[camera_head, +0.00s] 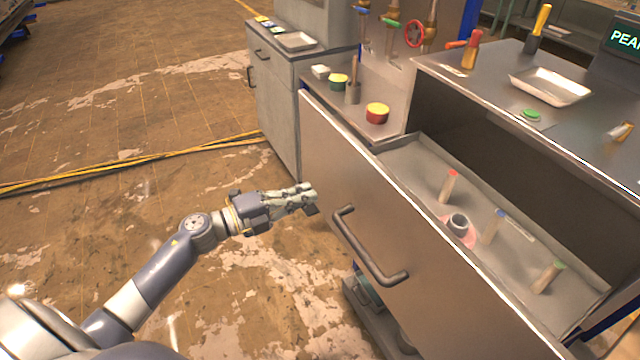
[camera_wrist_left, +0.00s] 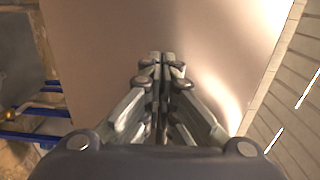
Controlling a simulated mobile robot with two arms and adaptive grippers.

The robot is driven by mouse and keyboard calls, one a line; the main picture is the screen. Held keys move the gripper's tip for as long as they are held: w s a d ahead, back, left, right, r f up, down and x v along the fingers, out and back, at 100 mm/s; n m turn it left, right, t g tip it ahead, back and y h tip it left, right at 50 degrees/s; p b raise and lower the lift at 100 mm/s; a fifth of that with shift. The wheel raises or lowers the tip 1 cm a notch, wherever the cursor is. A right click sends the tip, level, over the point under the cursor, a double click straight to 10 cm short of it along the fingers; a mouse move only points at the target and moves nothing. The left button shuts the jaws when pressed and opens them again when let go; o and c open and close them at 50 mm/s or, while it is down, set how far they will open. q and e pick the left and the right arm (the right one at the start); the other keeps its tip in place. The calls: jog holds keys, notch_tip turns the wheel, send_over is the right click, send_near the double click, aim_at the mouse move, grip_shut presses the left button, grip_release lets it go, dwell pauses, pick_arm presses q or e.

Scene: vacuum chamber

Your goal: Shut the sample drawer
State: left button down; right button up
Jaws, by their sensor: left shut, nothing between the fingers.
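The sample drawer (camera_head: 400,215) stands pulled out of the steel cabinet, its inside open to view. Its brown-grey front carries a dark bar handle (camera_head: 368,250). My left gripper (camera_head: 312,196) is shut and empty, just left of the drawer front near the handle's upper end. In the left wrist view the shut fingers (camera_wrist_left: 161,62) point at a smooth, plain panel (camera_wrist_left: 100,40), which looks like the drawer front. I cannot tell whether the fingertips touch it. My right gripper is not in view.
A grey side cabinet (camera_head: 272,110) stands behind.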

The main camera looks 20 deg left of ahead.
aim_at(332, 184)
pick_arm(q)
jog(key=p+x, duration=0.1)
jog(key=x, duration=0.3)
jog(key=shift+w+d, duration=0.15)
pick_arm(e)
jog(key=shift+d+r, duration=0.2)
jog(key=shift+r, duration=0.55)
